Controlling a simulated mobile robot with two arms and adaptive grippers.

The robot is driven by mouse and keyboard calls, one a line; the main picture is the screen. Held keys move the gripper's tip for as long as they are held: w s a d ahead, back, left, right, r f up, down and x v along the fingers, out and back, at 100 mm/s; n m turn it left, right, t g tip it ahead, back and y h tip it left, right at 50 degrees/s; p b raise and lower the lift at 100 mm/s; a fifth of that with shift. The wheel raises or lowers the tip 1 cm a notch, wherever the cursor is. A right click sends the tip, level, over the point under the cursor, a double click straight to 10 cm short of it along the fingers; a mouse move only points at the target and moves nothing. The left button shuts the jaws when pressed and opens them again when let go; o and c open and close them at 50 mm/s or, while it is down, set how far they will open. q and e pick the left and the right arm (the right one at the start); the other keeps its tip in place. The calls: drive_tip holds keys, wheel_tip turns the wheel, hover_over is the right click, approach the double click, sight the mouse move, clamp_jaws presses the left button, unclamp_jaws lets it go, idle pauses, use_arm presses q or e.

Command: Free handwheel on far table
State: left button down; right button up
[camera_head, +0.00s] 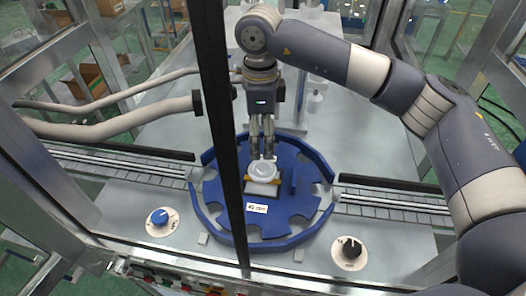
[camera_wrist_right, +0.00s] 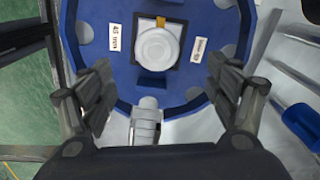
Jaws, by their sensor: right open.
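A white round piece (camera_head: 264,171), which looks like the handwheel, sits on a dark square plate with yellow edges at the middle of a blue star-shaped disc (camera_head: 214,207). In the right wrist view the round piece (camera_wrist_right: 157,47) is seen from above, beyond the fingertips. My right gripper (camera_head: 262,152) points down just behind the round piece in the head view. I cannot tell the exact height gap. My left gripper is not in view.
Conveyor strips (camera_head: 395,203) run to both sides. A blue knob (camera_head: 160,217) and a black knob (camera_head: 350,248) stand in front. A silver cylindrical part (camera_wrist_right: 146,120) lies between the fingers' bases in the wrist view.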

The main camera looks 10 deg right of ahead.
sight(260, 168)
drive_tip(key=shift+s+a+f+p, duration=0.1)
drive_tip(key=shift+s+f+p, duration=0.2)
drive_tip(key=shift+f, duration=0.3)
drive_tip(key=shift+s+a+f+p, duration=0.1)
drive_tip(key=shift+s+f+p, duration=0.1)
drive_tip(key=shift+f+p, duration=0.25)
drive_tip(key=f, duration=0.2)
drive_tip(key=f+p, duration=0.1)
drive_tip(key=f, duration=0.1)
drive_tip(key=f+p, duration=0.1)
drive_tip(key=f, duration=0.1)
drive_tip(key=shift+w+d+f, duration=0.2)
drive_tip(key=shift+w, duration=0.15)
drive_tip(key=shift+s+a+f, duration=0.1)
drive_tip(key=shift+s+f, duration=0.05)
drive_tip(key=shift+f, duration=0.55)
drive_tip(key=c, duration=1)
